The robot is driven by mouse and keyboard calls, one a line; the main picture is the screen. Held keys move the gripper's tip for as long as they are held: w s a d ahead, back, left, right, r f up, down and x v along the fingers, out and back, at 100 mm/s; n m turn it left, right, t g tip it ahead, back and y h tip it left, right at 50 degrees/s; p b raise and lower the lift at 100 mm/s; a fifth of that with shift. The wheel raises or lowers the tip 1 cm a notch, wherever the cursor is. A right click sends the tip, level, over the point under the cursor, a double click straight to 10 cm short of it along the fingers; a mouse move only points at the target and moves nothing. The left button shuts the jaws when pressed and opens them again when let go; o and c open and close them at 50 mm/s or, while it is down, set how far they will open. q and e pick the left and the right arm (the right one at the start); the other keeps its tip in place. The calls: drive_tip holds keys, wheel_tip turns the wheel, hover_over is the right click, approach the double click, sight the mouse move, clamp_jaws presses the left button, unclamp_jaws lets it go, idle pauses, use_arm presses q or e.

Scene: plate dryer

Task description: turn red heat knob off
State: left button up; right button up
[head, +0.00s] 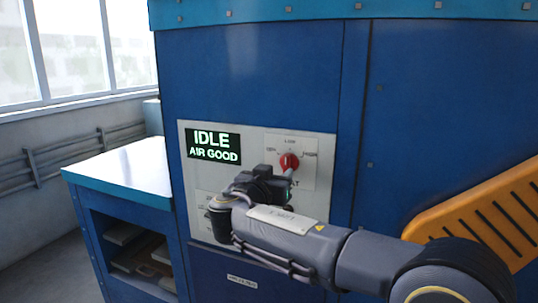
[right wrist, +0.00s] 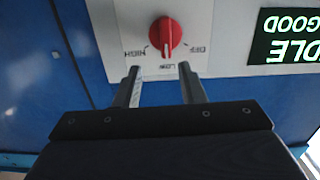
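The red heat knob (head: 289,161) is on a pale control panel on the blue machine, with LOW marked above it. In the right wrist view the knob (right wrist: 165,33) appears upside down, between the HIGH and OFF labels, with a pale mark on its LOW side. My right gripper (head: 290,174) is just in front of and below the knob in the head view. Its two fingers (right wrist: 159,69) are spread, with nothing between them. The fingertips appear short of the knob; I cannot tell the exact gap. My left gripper is not in view.
A display (head: 213,145) left of the knob reads IDLE, AIR GOOD. My right forearm covers the lower panel. A blue side cabinet (head: 125,172) with open shelves stands at left. A yellow slotted part (head: 490,215) sticks out at right.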

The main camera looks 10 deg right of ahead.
sight(286, 158)
drive_tip(key=p+x, duration=0.1)
drive_tip(key=x, duration=0.1)
drive_tip(key=p+x, duration=0.1)
drive_tip(key=x, duration=0.1)
drive_tip(key=r+p+x, duration=0.1)
drive_tip(key=x, duration=0.1)
drive_tip(key=shift+w+a, duration=0.3)
drive_tip(key=shift+w, duration=0.1)
drive_tip(key=shift+w+d, duration=0.4)
drive_tip(key=shift+w, duration=0.15)
drive_tip(key=shift+f, duration=0.1)
clamp_jaws()
